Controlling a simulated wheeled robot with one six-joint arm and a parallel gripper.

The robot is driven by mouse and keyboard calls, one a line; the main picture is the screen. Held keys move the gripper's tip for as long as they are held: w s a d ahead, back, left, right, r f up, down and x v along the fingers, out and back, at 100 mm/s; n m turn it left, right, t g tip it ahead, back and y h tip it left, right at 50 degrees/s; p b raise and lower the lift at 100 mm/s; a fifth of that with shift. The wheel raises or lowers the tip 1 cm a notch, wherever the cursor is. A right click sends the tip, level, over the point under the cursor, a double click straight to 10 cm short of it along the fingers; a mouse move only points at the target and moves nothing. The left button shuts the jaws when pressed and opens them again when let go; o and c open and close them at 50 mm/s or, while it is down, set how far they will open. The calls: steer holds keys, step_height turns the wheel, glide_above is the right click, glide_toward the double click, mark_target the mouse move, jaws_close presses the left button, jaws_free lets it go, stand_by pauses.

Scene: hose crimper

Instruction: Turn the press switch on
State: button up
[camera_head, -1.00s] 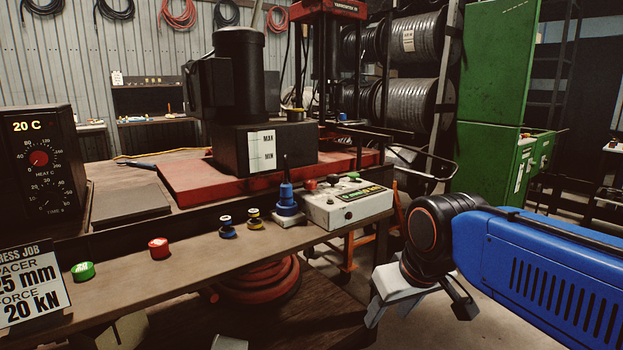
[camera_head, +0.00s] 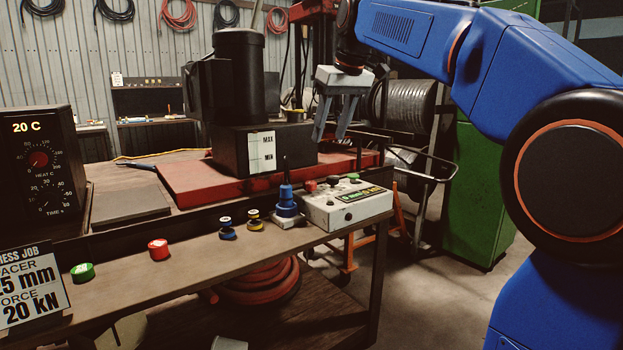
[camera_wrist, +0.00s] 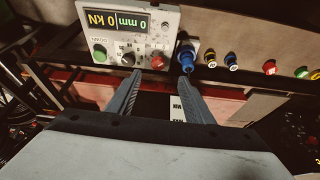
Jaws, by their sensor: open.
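The white press control box (camera_head: 335,212) sits on the right end of the bench. It carries a red button (camera_head: 310,186), a black knob (camera_head: 333,180) and a green button (camera_head: 353,177) on top. In the wrist view the box (camera_wrist: 150,40) appears upside down, with a lit display (camera_wrist: 115,21) reading 0 mm and 0 kN. The black knob (camera_wrist: 127,58) lies between the two buttons; its setting is too small to read. My gripper (camera_head: 329,138) is open and empty, fingers down, above and behind the box. In the wrist view its fingertips (camera_wrist: 160,76) point toward the box's button side.
A blue tool (camera_head: 287,203) stands upright just left of the box. Small spools (camera_head: 227,232), a red cap (camera_head: 158,249) and a green cap (camera_head: 82,272) line the bench front. The red press base (camera_head: 200,185) and dark motor unit (camera_head: 240,80) stand behind.

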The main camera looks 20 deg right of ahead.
mark_target(310, 182)
steer(key=x, duration=0.5)
steer(key=w+x, duration=0.1)
steer(key=x, duration=0.5)
steer(key=w+r+x, duration=0.1)
steer(key=x, duration=0.4)
steer(key=shift+w+a+f, duration=0.25)
steer(key=shift+w+f, duration=0.05)
steer(key=shift+f, duration=0.1)
steer(key=c, duration=1)
